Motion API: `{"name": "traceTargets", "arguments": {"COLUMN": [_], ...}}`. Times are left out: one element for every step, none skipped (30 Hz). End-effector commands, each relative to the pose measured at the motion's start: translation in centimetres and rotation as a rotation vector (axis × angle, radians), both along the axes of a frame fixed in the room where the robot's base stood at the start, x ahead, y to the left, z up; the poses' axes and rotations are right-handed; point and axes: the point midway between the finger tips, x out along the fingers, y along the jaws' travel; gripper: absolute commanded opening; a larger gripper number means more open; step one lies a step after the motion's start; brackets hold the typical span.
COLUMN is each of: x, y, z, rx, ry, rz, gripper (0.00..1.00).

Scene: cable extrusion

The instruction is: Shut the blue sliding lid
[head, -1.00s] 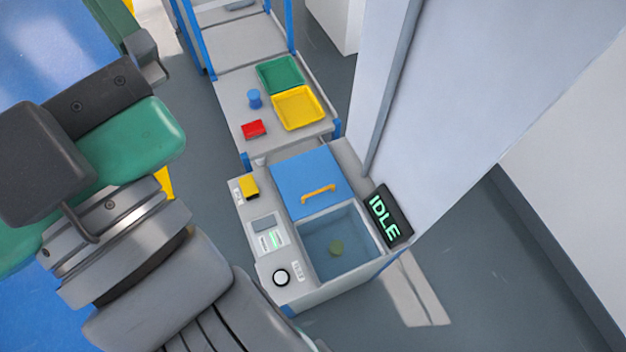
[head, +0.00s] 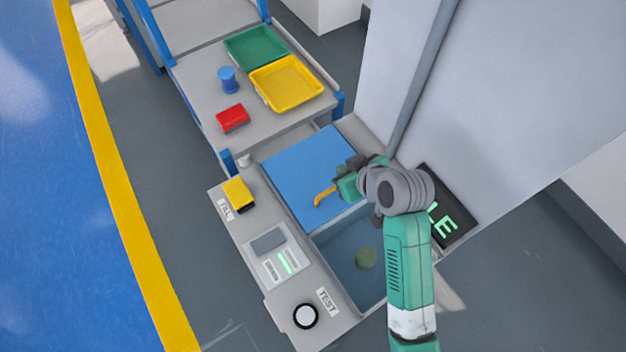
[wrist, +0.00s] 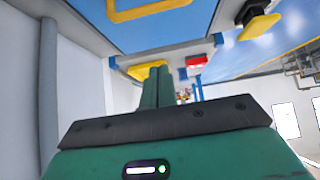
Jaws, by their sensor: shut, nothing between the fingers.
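The blue sliding lid (head: 305,165) lies over the back part of the machine's bin, and the front part of the bin (head: 352,262) is open, with a round olive-coloured thing inside. The lid's orange handle (head: 324,194) is near its front edge; part of it is hidden behind my gripper. My gripper (head: 343,187) appears just right of the handle in the head view; I cannot tell whether they touch. In the wrist view the green fingers (wrist: 156,85) are together and empty, with the lid (wrist: 122,32) and handle (wrist: 150,9) at the top.
A yellow button box (head: 238,194), a small panel (head: 275,257) and a round white button (head: 305,315) line the machine's left side. A dark sign (head: 455,225) stands right. Behind are a red block (head: 232,118), blue spool (head: 228,79), yellow tray (head: 286,83) and green tray (head: 256,47).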

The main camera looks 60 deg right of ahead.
Motion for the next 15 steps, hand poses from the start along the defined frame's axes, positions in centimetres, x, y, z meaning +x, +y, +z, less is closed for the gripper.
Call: {"name": "traceTargets", "arguments": {"x": [-0.6, -0.8, -0.8, -0.8, -0.7, -0.6, -0.5, -0.3, 0.1, 0.4, 0.8, 1.3, 1.7, 2.1, 2.6], "y": [-0.1, -0.1, -0.1, -0.1, -0.1, -0.2, -0.2, -0.4, -0.6, -0.8, -0.9, -1.2, -1.5, -1.7, -2.0], "z": [-1.1, -1.2, -1.1, -1.1, -1.0, -1.2, -1.3, -1.6, -2.0, -2.5, -3.0, -3.6, -4.1, -4.6, -5.3], "rx": [0.012, 0.016, 0.018, 0.018, 0.017, 0.017, 0.016, 0.016, 0.016, 0.016, 0.017, 0.016, 0.016, 0.017, 0.015], "ry": [0.009, 0.011, 0.013, 0.013, 0.012, 0.012, 0.011, 0.011, 0.01, 0.01, 0.012, 0.01, 0.01, 0.011, 0.011], "rz": [-0.005, -0.006, -0.007, -0.007, -0.006, -0.006, -0.006, -0.006, -0.006, -0.006, -0.005, -0.005, -0.005, -0.005, -0.005], "gripper": [0.0, 0.0, 0.0, 0.0, 0.0, 0.0, 0.0, 0.0, 0.0, 0.0, 0.0, 0.0, 0.0, 0.0, 0.0]}}
